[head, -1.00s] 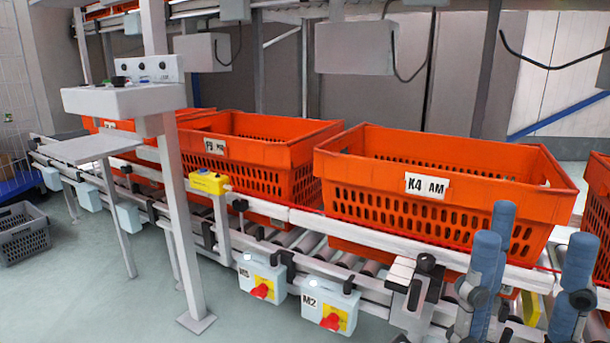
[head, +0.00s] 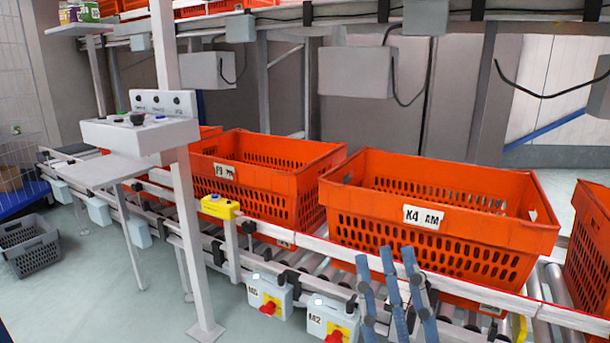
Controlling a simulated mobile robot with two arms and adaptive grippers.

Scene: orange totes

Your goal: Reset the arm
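My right gripper (head: 385,256) is at the lower middle right of the head view. Its blue fingers point up, straight and apart, with nothing held between them. It stands in front of the conveyor's near rail, and its fingertips overlap the lower front of the orange tote labelled K4 AM (head: 350,220) in the picture. I cannot tell how far apart gripper and tote are. My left gripper is not in view.
Another orange tote (head: 285,205) sits further left on the roller conveyor; a third (head: 590,235) is cut off at right. A control-box post (head: 185,230) stands in front at left.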

